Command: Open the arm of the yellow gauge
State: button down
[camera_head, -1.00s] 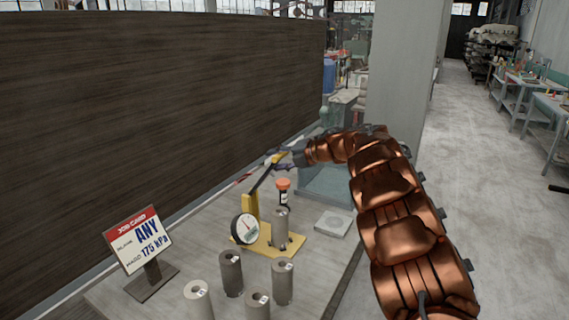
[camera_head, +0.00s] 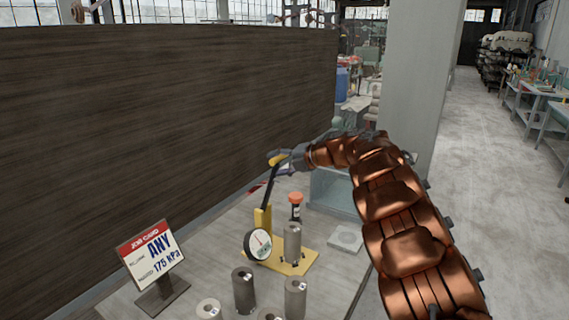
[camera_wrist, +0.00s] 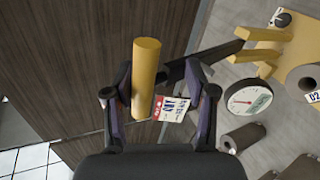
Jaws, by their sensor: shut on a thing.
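The yellow gauge has a flat yellow base (camera_head: 300,262), a yellow post (camera_head: 262,220) and a round white dial (camera_head: 257,243). Its dark arm (camera_head: 268,190) rises steeply from the post to a yellow handle (camera_head: 277,157). My gripper (camera_head: 284,162) is at that handle, above the gauge. The arm (camera_wrist: 205,62) runs right to the gauge there. A grey cylinder (camera_head: 292,243) stands upright on the base.
Several grey cylinders (camera_head: 244,288) stand in front of the gauge. A job card (camera_head: 152,258) reading "ANY 175 kPa" stands left. An orange-capped bottle (camera_head: 296,205) and a pale square block (camera_head: 346,238) are behind and right. A dark wood panel (camera_head: 150,120) borders the left side.

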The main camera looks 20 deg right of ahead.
jog(key=shift+a+f, duration=0.1)
jog(key=c, duration=1)
grip_release()
jog(key=shift+w+a+f, duration=0.1)
jog(key=shift+w, duration=0.05)
jog(key=shift+c, duration=1)
jog(key=v, duration=1.2)
